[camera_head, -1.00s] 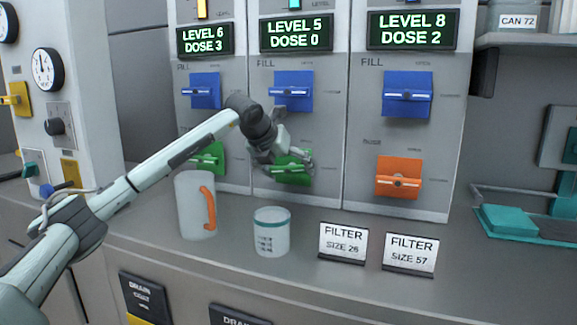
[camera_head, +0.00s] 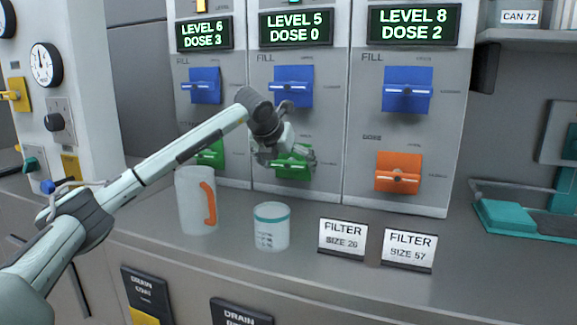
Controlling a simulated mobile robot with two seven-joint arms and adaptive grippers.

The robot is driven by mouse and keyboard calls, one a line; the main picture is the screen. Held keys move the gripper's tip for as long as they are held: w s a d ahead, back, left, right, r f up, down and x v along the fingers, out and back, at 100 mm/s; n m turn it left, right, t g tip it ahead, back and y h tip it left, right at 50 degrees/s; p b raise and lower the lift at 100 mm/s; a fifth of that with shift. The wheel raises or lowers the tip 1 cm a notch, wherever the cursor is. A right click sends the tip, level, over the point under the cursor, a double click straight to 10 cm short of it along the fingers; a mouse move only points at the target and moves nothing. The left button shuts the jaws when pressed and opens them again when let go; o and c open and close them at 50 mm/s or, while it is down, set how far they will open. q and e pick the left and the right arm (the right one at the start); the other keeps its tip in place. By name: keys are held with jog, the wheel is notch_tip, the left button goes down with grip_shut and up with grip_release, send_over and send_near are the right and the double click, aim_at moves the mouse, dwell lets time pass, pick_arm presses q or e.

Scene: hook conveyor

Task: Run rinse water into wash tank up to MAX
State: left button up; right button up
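Three tank panels stand side by side, each with a blue FILL valve: left (camera_head: 205,86), middle (camera_head: 293,87), right (camera_head: 407,90). Their displays read LEVEL 6 DOSE 3 (camera_head: 204,34), LEVEL 5 DOSE 0 (camera_head: 297,28) and LEVEL 8 DOSE 2 (camera_head: 413,25). Lower valves are green on the left (camera_head: 211,154) and middle (camera_head: 293,163), orange on the right (camera_head: 398,172). My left gripper (camera_head: 280,158) is at the middle panel's green valve, partly covering its left side. I cannot tell whether it touches or how its fingers stand. My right gripper is out of view.
A jug with an orange handle (camera_head: 195,201) and a cup with a teal band (camera_head: 271,227) stand on the counter below my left arm. Two filter signs (camera_head: 342,238) and (camera_head: 408,250) stand to their right. A shelf holds CAN 72 (camera_head: 518,17).

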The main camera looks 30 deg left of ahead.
pick_arm(q)
jog(key=shift+s+r, duration=0.1)
jog(key=v, duration=1.1)
jog(key=shift+s+r, duration=0.25)
jog(key=shift+s, duration=0.05)
jog(key=shift+f, duration=0.1)
dwell(1.1)
